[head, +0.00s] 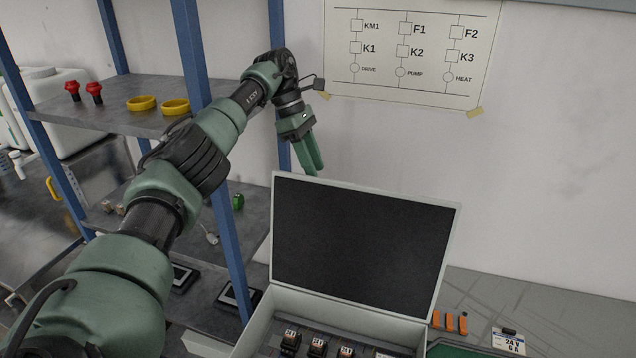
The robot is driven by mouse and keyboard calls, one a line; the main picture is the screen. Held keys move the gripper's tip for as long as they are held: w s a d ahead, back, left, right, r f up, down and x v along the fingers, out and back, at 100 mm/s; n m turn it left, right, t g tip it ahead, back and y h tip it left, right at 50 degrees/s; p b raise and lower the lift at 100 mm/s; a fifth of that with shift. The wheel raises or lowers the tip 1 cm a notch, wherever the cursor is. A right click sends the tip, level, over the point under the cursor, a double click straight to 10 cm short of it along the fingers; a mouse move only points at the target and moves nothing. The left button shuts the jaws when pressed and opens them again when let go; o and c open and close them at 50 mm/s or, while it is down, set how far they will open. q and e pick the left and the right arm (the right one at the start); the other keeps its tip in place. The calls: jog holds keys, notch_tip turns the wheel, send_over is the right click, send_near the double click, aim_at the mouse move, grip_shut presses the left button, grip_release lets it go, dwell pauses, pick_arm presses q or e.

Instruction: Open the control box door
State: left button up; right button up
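The control box (258,318) is a light grey case at the bottom centre. Its door (362,245) stands raised at the back, showing a dark inner face with a pale rim. Several small relay-like modules (317,347) sit inside the box. My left gripper (314,170) is just above the door's upper left corner in the picture, fingers pointing down. It holds nothing that I can see. Its fingers look close together, but the angle hides whether they meet. My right gripper is out of view.
A shelf rack with blue posts (222,200) stands at the left, holding yellow rings (142,103) and red knobs (94,92). A paper diagram (410,50) hangs on the wall. Orange pieces (449,322) and a labelled item (508,342) lie right of the box.

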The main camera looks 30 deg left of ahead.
pick_arm(q)
jog(key=shift+v, duration=1.7)
jog(key=shift+f, duration=0.1)
